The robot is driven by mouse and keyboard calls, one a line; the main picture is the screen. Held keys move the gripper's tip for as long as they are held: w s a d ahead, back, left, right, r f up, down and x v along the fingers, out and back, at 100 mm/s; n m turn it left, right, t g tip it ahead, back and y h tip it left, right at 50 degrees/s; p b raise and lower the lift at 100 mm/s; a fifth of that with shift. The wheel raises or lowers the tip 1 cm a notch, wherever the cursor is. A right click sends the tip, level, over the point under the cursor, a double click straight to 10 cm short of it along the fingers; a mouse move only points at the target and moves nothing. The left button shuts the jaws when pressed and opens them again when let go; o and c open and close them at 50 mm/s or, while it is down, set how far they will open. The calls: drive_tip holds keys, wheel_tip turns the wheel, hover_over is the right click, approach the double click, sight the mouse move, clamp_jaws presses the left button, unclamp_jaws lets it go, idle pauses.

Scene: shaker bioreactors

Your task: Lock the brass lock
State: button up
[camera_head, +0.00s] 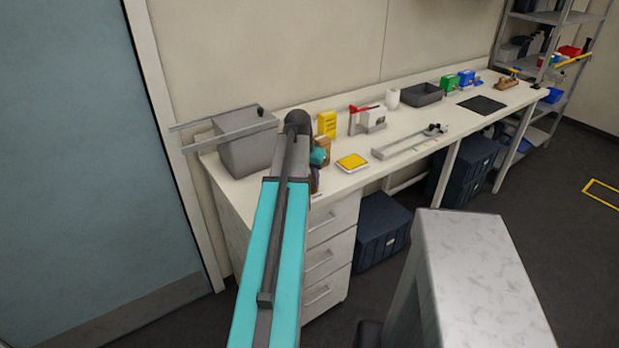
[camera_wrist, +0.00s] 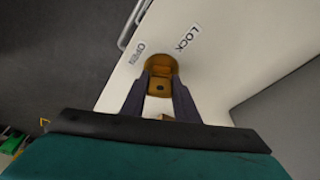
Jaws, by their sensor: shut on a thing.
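The brass lock (camera_wrist: 160,63) is on a pale panel in the wrist view. It has a round brass face and a raised brass part with a small dark hole. The printed word LOCK (camera_wrist: 187,38) is at its upper right, and OPEN (camera_wrist: 138,53) is at its upper left. My gripper (camera_wrist: 161,84) has its two dark fingers on either side of the raised part and is shut on it. The raised part points down the picture, towards my wrist.
A metal handle (camera_wrist: 134,22) is near the lock. In the head view, the white bench (camera_head: 440,135) has drawers (camera_head: 328,260) below. A grey box (camera_head: 246,148) stands at its left end, with a yellow dish (camera_head: 352,162) to the right. A pale slab (camera_head: 480,255) stands in the foreground.

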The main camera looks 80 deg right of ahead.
drive_tip(key=shift+a+f+n+t+p, duration=0.15)
drive_tip(key=shift+n+t+p, duration=0.4)
drive_tip(key=shift+n, duration=1.85)
drive_tip(key=shift+s+n+t+p, duration=0.1)
drive_tip(key=shift+n+t+p, duration=0.3)
drive_tip(key=shift+n, duration=1.7)
drive_tip(key=shift+t, duration=0.25)
drive_tip(key=shift+n+t+y+p, duration=0.4)
drive_tip(key=shift+n+y+p, duration=0.1)
drive_tip(key=shift+n, duration=1.6)
